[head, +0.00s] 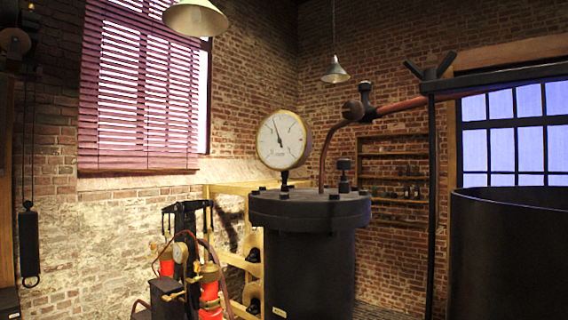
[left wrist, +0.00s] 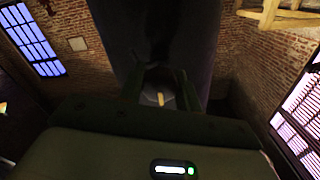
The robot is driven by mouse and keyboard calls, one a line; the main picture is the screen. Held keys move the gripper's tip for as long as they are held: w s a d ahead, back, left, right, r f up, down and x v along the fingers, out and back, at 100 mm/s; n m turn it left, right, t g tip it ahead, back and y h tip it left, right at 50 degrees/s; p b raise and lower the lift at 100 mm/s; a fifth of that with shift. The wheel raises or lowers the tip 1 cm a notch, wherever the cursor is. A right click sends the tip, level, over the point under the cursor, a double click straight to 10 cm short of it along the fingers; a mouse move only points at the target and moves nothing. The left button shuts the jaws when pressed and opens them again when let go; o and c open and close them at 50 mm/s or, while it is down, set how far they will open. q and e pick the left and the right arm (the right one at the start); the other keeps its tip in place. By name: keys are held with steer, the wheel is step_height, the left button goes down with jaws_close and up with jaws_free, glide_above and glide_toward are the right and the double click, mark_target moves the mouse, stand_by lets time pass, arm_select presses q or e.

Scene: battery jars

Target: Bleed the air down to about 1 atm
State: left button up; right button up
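A round white pressure gauge (head: 283,140) with a brass rim stands on the flat lid of a dark jar (head: 310,265) in the head view. Its needle points up, slightly left; the scale is too small to read. A small dark knob (head: 344,178) stands on the lid's right side. A copper pipe (head: 326,155) rises from the lid to a valve fitting (head: 366,102). In the left wrist view my left gripper (left wrist: 160,92) has its fingers apart, in front of a dark upright body (left wrist: 150,35). A pale patch with a yellowish mark shows between them. My right gripper is in neither view.
Red cylinders (head: 209,295) with hoses and fittings stand at the lower left. A large dark vessel (head: 510,255) stands at the right, beside a thin black post (head: 431,200). Wall shelves (head: 392,150) are behind. A lamp (head: 335,72) hangs above.

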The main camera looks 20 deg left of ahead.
arm_select(q)
steer(key=c, duration=0.3)
steer(key=shift+r+p, duration=0.1)
steer(key=shift+p, duration=0.25)
steer(key=n+p, duration=0.3)
steer(key=n, duration=0.1)
steer(key=shift+r+n, duration=0.15)
steer(key=shift+n, duration=0.25)
steer(key=shift+n+p, duration=0.45)
steer(key=shift+n, duration=0.15)
steer(key=shift+f+n, duration=0.25)
steer(key=shift+n, duration=0.15)
